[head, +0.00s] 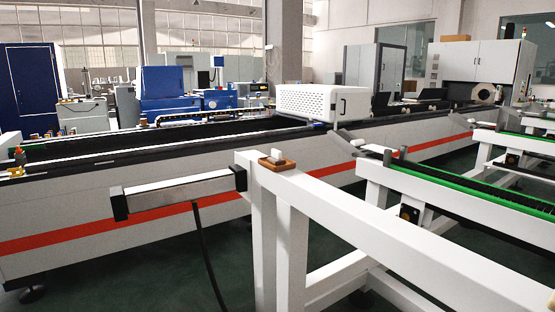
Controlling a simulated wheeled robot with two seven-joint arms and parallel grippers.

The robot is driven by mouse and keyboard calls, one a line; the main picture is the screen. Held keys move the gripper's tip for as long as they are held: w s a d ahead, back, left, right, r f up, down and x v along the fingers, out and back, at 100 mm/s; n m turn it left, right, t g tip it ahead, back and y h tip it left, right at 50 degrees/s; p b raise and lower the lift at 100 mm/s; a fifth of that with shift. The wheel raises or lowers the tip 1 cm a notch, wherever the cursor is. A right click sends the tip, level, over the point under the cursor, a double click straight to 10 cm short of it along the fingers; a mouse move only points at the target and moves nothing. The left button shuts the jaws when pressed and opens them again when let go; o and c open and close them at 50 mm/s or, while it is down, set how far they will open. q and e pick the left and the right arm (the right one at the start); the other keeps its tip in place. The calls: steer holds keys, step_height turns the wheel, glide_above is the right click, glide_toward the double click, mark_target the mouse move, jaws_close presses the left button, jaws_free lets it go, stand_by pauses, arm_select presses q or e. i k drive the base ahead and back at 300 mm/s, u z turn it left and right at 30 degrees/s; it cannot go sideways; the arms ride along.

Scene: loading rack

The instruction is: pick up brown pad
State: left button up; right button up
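The brown pad (278,165) lies on top of the near left end of a white rack beam (360,223). A small pale piece sits on top of the pad. Neither of my grippers is in the head view, so nothing shows near the pad.
A silver bar with black ends (180,192) juts left from the rack post, and a black cable (205,255) hangs below it. A long white machine with a red stripe (95,232) runs behind. Green-topped rack arms (460,185) stand at the right.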

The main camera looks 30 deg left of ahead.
mark_target(276, 158)
steer(key=u, duration=1.8)
steer(key=i, duration=2.1)
steer(key=z, duration=1.65)
